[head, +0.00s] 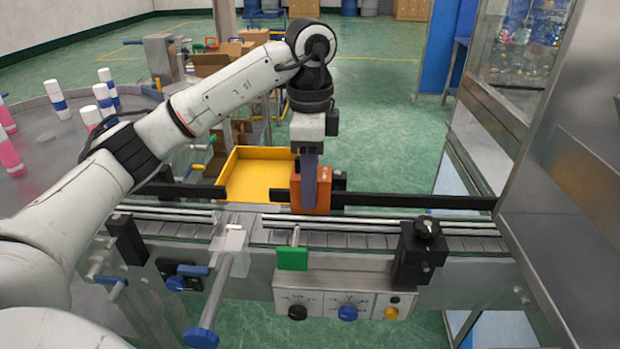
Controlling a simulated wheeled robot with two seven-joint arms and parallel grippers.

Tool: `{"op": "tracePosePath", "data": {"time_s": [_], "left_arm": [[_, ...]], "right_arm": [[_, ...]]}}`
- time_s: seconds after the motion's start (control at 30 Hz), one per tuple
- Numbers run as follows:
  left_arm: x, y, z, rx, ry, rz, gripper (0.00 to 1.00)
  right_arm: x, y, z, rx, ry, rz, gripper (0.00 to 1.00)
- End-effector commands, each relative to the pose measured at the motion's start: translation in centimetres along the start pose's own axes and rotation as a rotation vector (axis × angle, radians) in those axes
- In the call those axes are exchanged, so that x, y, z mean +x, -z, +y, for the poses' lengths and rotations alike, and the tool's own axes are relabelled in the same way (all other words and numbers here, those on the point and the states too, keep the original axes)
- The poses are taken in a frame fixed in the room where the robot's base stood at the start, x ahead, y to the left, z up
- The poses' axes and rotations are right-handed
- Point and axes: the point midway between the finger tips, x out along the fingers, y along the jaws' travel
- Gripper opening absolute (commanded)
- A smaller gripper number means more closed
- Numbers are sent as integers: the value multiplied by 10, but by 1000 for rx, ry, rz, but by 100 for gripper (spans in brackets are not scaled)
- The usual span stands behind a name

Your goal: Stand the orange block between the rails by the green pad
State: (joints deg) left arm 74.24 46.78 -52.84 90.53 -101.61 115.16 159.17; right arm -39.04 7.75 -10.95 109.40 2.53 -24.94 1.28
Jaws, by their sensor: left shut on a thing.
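The orange block (322,190) is upright at the conveyor, just behind and slightly right of the green pad. My left gripper (309,185) points down from above and is shut on the block; one finger covers part of its front face. The block's lower end is at the black far rail (410,200); I cannot tell whether it touches the belt. The silver near rails (360,226) run along the front of the conveyor. The green pad (292,258) sits on the conveyor's near side. My right gripper is not in view.
A yellow tray (257,174) lies behind the conveyor. A black knobbed block (420,252) stands right of the pad, and a clear bracket with a blue handle (228,250) stands left. A metal cabinet (570,200) closes the right side. Bottles stand on a round table (50,165) at left.

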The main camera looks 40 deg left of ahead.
Motion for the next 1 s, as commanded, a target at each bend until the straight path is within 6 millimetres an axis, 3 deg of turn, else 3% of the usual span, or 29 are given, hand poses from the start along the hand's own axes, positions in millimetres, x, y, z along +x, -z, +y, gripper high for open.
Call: {"op": "tracePosePath", "data": {"time_s": [0.33, 0.37, 0.47, 0.8, 1.0], "left_arm": [[-1, 0, 0, 1, 1, 1, 10], [-1, 0, 0, 1, 1, 1, 44], [-1, 0, 0, 1, 1, 1, 61], [-2, 0, 0, 0, 0, -1, 61], [-21, 0, -1, 0, 5, 1, 61]], "right_arm": [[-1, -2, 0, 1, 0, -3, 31], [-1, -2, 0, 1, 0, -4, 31], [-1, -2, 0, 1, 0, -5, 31], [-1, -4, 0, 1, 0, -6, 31], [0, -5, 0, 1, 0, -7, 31]]}}
